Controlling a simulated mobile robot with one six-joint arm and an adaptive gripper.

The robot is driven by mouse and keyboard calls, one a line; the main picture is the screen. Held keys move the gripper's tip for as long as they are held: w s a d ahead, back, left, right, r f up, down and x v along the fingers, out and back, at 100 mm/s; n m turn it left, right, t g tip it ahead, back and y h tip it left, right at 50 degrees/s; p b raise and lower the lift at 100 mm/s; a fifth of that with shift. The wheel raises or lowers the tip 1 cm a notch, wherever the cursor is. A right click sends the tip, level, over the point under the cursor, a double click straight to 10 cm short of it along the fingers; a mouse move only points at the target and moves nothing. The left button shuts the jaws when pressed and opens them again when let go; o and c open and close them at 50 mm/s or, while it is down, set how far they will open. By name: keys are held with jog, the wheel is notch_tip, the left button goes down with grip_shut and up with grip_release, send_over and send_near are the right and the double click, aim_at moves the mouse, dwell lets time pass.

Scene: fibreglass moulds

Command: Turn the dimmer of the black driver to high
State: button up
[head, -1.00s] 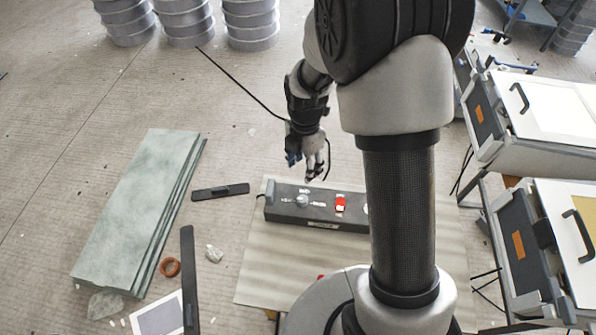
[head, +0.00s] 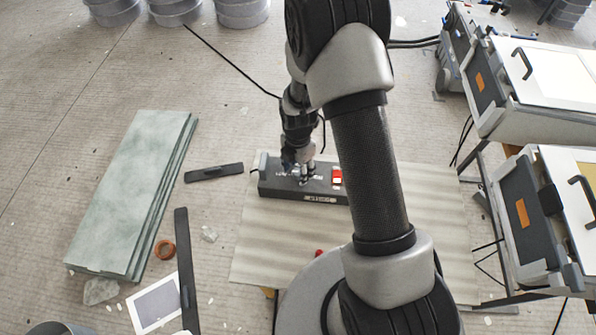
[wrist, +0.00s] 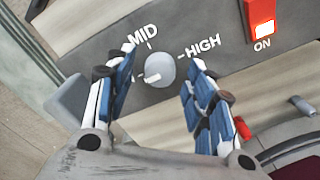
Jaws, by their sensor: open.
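The black driver (head: 327,189) is a long dark box on the pale board below my arm. Its grey dimmer knob (wrist: 160,71) shows in the wrist view, with the labels MID above it and HIGH to its right. The knob's white pointer mark lies on its lower left side, away from HIGH. My gripper (wrist: 165,78) is open, with one blue-padded finger on each side of the knob. I cannot tell whether a finger touches it. In the head view my gripper (head: 304,177) is over the driver and hides the knob.
A red switch (wrist: 262,22) marked ON sits on the driver, right of the knob. The pale board (head: 270,250) has bare room in front of the driver. Green slabs (head: 135,195) lie to the left. Cases on a stand (head: 545,85) are at the right.

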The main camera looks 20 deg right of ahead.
jog(key=shift+f, duration=0.4)
jog(key=c, duration=1.1)
